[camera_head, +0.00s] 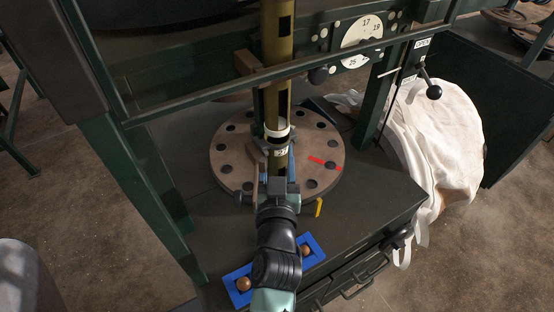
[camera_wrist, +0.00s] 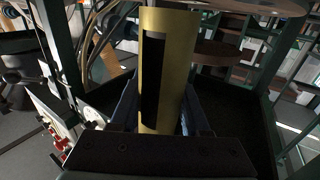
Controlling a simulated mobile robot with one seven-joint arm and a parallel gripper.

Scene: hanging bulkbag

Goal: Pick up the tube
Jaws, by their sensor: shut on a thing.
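The tube (camera_head: 278,45) is olive-yellow, long and upright, with dark slots along its side. In the wrist view the tube (camera_wrist: 176,60) stands between my dark fingers (camera_wrist: 162,115), with a long dark slot facing the camera. My gripper hides its lower end, so I cannot tell whether it touches the disc below.
A round disc (camera_head: 232,160) with several holes and a red mark lies on the dark bench (camera_head: 370,190). Green frame posts and a crossbar (camera_head: 200,100) stand close around. A blue tray (camera_head: 315,243) with brown balls is near the front. A white bag (camera_head: 450,140) hangs at right.

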